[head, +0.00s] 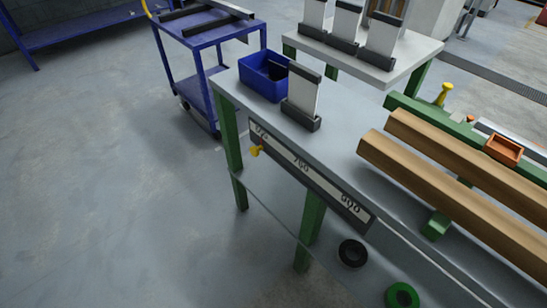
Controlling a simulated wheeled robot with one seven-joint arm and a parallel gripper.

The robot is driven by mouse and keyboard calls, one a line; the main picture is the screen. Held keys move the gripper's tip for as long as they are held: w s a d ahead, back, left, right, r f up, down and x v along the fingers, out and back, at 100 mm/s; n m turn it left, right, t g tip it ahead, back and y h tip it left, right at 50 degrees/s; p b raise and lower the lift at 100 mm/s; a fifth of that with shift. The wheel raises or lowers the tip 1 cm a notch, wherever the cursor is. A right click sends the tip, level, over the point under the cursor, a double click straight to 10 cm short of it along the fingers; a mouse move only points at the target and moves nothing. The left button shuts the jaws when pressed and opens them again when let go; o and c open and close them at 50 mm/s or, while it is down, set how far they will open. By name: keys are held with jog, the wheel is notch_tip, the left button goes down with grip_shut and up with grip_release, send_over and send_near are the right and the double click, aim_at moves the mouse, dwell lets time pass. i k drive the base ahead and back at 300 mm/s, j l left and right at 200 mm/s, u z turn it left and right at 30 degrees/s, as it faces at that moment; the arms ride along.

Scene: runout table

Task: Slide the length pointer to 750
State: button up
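The length scale (323,182) is a pale strip with dark numbers in a dark frame along the front edge of the grey runout table. The length pointer, with a yellow knob (256,151), sits near the scale's left end, below the leftmost number. A bit of red shows just above the knob. The numbers are small and slanted; a middle one and a right one show, but I cannot read them surely. I cannot make out a 750 mark. My gripper is not in this view.
On the table (345,130) stand a blue bin (263,76) and an upright plate in a dark stand (303,98). Two wooden beams (450,190) lie at the right.

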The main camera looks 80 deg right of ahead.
aim_at(255, 150)
jog(key=i+z, duration=0.1)
jog(key=z, duration=0.25)
jog(key=i+j+z, duration=0.1)
jog(key=z, duration=0.25)
jog(key=i+j+z, duration=0.1)
jog(key=z, duration=0.25)
